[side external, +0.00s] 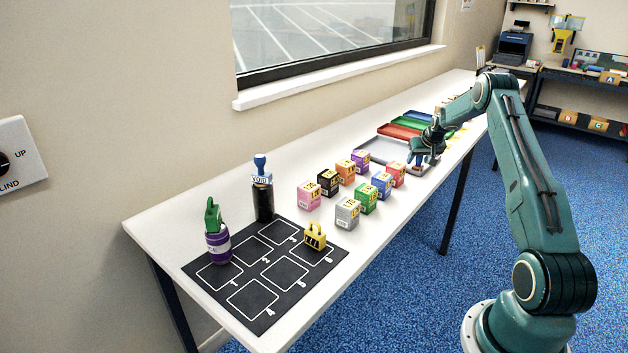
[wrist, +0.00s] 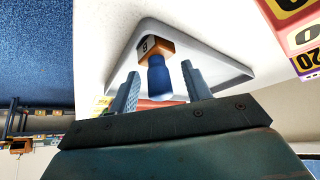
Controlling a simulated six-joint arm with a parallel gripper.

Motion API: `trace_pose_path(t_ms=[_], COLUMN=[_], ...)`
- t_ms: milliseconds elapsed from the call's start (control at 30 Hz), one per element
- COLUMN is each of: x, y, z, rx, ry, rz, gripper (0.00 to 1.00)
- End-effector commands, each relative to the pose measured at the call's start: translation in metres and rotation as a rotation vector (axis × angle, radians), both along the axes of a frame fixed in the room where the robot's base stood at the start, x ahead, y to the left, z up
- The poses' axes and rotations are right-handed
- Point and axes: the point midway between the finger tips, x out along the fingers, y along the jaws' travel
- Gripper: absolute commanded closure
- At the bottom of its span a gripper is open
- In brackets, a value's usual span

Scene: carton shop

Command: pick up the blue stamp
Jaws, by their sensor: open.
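A stamp with a blue handle (wrist: 159,82) and a wooden block (wrist: 155,47) with a dark-marked label stands on a grey tray (wrist: 215,58). My gripper (wrist: 159,70) is open, with one finger on each side of the blue handle; I cannot tell whether either touches it. In the side view my gripper (side external: 420,157) is low over the grey tray (side external: 378,148) and hides most of this stamp. Another blue-handled stamp (side external: 261,165), labelled VOID, sits on a black cylinder (side external: 264,203) near the black mat.
Several numbered cubes, such as the blue one (side external: 381,186) and the red one (side external: 396,174), stand just in front of the tray. Red (side external: 396,132) and green (side external: 412,123) trays lie behind. A black mat (side external: 220,293) holds a purple-and-green item (side external: 217,240) and a yellow one (side external: 315,238).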

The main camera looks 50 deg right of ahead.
Motion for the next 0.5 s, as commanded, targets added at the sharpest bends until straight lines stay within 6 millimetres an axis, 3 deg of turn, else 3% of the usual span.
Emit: trace_pose_path(t_ms=[300,500], x=[-0.0002,-0.0002], y=[-0.0001,-0.0001], z=[0.0004,0.0005], rx=[0.000,0.000], ry=[0.000,0.000], rz=[0.000,0.000], gripper=[0.54,0.93])
